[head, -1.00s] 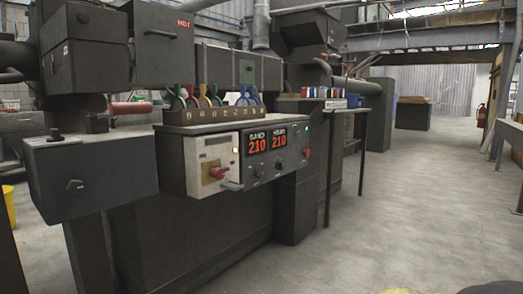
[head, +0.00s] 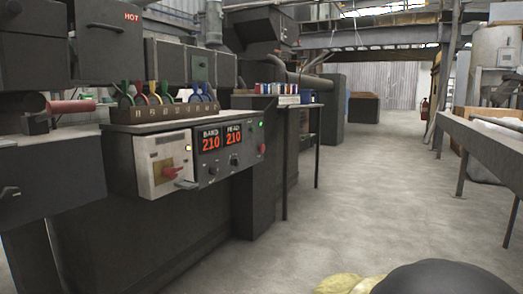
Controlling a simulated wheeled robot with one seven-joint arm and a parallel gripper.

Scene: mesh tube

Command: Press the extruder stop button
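The extruder control panel (head: 215,171) is on the front of the dark machine, left of centre in the head view. It has two red displays, both reading 210. A small red button (head: 262,148) sits at the panel's right end, below a small green light (head: 261,125). I cannot read any label on it. A red rotary switch (head: 170,173) is on the beige box at the panel's left end. My gripper is not in view, and nothing visible touches the panel.
A rack of coloured-handled tools (head: 160,113) stands above the panel. A thin-legged table (head: 300,105) stands beyond it. A long grey bench (head: 490,140) is at right. The concrete floor (head: 370,200) between is clear. A dark rounded shape (head: 440,280) and a yellowish one cover the bottom right.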

